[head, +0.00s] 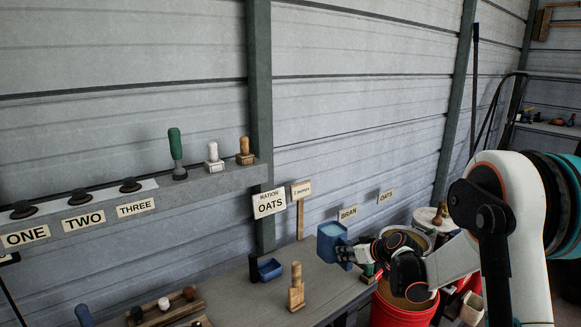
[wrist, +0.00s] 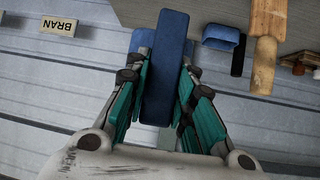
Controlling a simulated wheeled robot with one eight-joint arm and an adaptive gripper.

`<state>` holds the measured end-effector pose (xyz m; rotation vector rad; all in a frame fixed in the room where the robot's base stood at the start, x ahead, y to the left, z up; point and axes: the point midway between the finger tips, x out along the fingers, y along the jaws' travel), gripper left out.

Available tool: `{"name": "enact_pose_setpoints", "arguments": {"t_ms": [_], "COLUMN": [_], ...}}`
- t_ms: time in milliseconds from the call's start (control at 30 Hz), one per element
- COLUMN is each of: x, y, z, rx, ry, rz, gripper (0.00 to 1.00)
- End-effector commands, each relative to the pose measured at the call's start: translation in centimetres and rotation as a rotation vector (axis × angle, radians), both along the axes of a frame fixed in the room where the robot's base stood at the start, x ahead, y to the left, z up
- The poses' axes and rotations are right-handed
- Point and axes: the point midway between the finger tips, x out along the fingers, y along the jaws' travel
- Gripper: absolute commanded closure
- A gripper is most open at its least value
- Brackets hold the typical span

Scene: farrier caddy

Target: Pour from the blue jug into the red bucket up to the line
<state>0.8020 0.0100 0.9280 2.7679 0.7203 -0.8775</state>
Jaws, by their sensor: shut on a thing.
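The blue jug (head: 329,246) is held up in the air above the bench, roughly upright, with its open top showing a paler inside; I cannot tell how full it is. My gripper (head: 354,253) is shut on it from the right side. In the wrist view the jug's blue part (wrist: 163,75) lies between the teal fingers of my gripper (wrist: 165,85). The red bucket (head: 393,314) stands low at the right, below my arm, partly cut off by the frame's bottom edge. My arm hides part of its rim. No fill line on it shows.
A white bucket (head: 410,234) stands behind my wrist. Stampers stand on the wall ledge (head: 215,182).

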Motion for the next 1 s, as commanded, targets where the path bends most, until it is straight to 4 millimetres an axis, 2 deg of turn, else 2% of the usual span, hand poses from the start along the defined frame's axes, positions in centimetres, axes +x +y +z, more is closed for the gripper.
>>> {"name": "enact_pose_setpoints", "arguments": {"t_ms": [33,200,500,700,800,1000], "x": [-1.1,-4.6,-11.4,-15.5,-16.8,-18.0], "y": [-0.1,-0.4,-0.8,-0.9,-1.0,-1.0], "z": [1.1,4.1,8.3,9.9,10.3,10.6], "rx": [0.0,0.0,0.0,0.002,0.003,0.003], "ry": [0.0,0.0,-0.004,-0.009,-0.012,-0.013], "rz": [-0.012,-0.059,-0.138,-0.181,-0.196,-0.208], "gripper": [1.0,1.0,1.0,1.0,1.0,1.0]}}
